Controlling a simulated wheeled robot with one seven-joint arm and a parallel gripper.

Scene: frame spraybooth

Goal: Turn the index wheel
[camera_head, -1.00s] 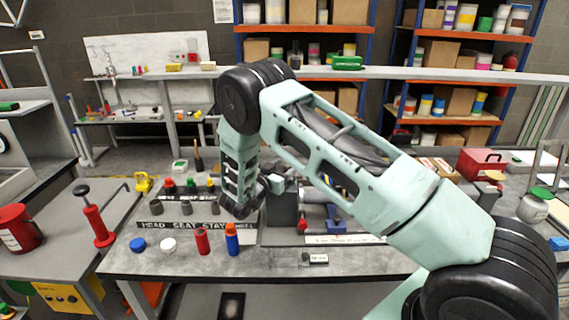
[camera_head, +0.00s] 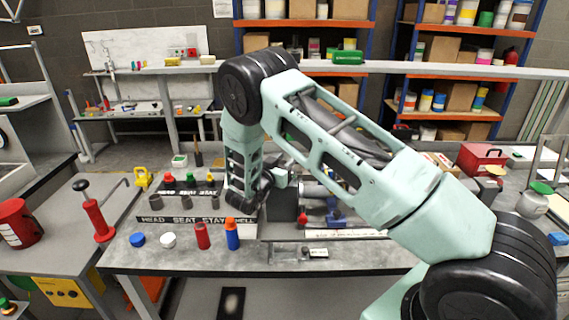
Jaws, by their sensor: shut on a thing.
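My gripper (camera_head: 278,179) is at the end of my pale green arm, beside the fixture (camera_head: 315,197) at the middle of the bench. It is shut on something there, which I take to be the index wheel. My own wrist and forearm hide the wheel and the fingertips, so the wheel's outline and angle do not show. The fixture has a grey cylindrical body, with a blue part (camera_head: 335,216) and a red knob (camera_head: 303,218) at its front.
A lettered rack (camera_head: 170,218) with several grey cylinders stands left of my wrist. Red (camera_head: 202,236) and blue (camera_head: 232,234) bottles and two caps stand in front of it. A small latch plate (camera_head: 300,254) lies at the front edge. A red toolbox (camera_head: 481,159) stands right.

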